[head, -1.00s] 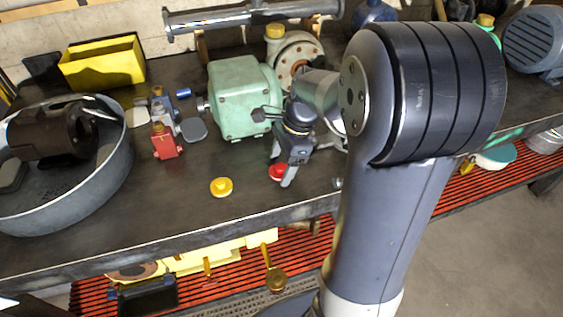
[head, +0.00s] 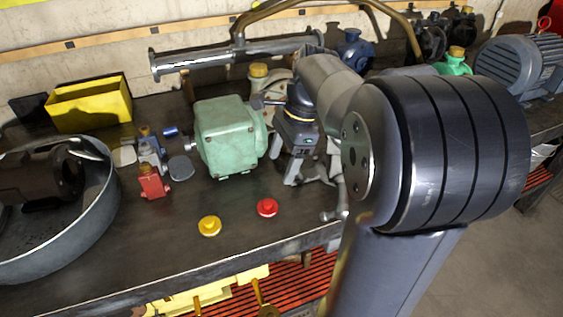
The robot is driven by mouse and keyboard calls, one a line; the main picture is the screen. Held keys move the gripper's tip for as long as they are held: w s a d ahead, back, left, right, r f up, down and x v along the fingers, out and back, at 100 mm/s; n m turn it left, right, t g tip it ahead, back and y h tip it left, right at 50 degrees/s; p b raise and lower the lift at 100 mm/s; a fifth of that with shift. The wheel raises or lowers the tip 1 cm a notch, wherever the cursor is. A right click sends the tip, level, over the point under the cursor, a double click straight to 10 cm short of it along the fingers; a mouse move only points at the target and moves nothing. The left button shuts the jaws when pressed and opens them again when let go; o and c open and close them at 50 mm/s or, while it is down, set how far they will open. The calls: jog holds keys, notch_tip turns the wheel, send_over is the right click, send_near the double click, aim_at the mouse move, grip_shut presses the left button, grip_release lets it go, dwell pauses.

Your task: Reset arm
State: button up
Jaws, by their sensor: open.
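My gripper (head: 291,181) points down over the dark workbench (head: 110,245), to the right of the green motor housing (head: 226,137). Its jaws are open, with nothing seen between them. A red button-like cap (head: 267,207) lies on the bench in front of the gripper, apart from it. A yellow cap (head: 209,226) lies to the left of the red one. My arm rises at the right and hides part of the bench behind it.
A grey round pan (head: 75,235) holds a dark motor (head: 40,178) at the left. A small red block (head: 153,183) and a yellow bin (head: 90,105) stand nearby. A metal pipe (head: 200,62) lies at the back. A blue-grey motor (head: 517,65) sits far right.

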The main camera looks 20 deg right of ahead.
aim_at(268, 202)
jog(key=shift+f, duration=0.1)
jog(key=b+x, duration=0.1)
jog(key=x, duration=1.1)
jog(key=shift+f, duration=0.1)
jog(key=shift+r, duration=1.95)
jog(key=shift+f, duration=0.1)
